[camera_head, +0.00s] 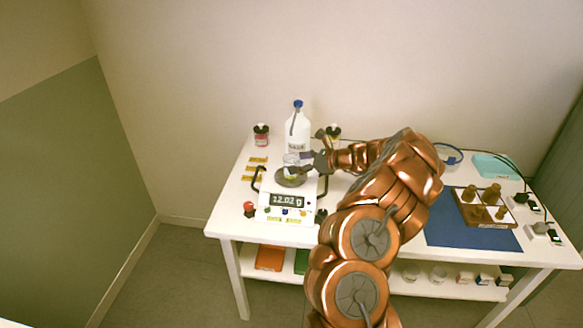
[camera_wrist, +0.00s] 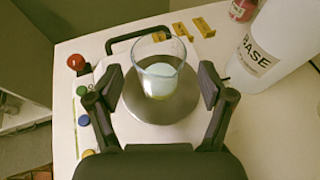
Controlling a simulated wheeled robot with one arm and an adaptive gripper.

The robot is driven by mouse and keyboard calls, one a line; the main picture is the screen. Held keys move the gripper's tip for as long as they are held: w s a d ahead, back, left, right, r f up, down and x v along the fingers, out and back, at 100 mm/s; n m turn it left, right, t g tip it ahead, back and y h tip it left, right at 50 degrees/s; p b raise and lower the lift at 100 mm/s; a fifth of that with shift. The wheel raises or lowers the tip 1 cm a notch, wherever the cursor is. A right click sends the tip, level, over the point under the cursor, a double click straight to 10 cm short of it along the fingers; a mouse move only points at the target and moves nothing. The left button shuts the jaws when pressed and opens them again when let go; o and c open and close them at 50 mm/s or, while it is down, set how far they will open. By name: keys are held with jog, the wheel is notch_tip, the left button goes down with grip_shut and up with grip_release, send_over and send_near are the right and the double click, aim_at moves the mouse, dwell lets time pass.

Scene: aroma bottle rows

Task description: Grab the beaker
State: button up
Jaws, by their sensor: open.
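The beaker (camera_wrist: 158,75) is a clear glass with a pale content and some yellowish liquid at its bottom. It stands upright on the round grey pan (camera_wrist: 160,112) of the scale. In the wrist view my gripper (camera_wrist: 160,88) is open, with one finger on each side of the beaker and a visible gap to each. In the head view the beaker (camera_head: 291,160) is small and partly covered by my gripper (camera_head: 302,161), which reaches in from the right. The scale (camera_head: 288,199) reads about 12.02 g.
A white BASE bottle (camera_head: 298,132) with a blue cap stands just behind the scale. Small bottles, one pink (camera_head: 261,136), stand near the back edge. Yellow labels (camera_head: 255,169) and a red knob (camera_head: 250,208) lie left. A blue mat (camera_head: 450,232) and brown tray (camera_head: 480,215) are right.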

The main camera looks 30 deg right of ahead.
jog(key=shift+x, duration=1.55)
jog(key=shift+r, duration=0.1)
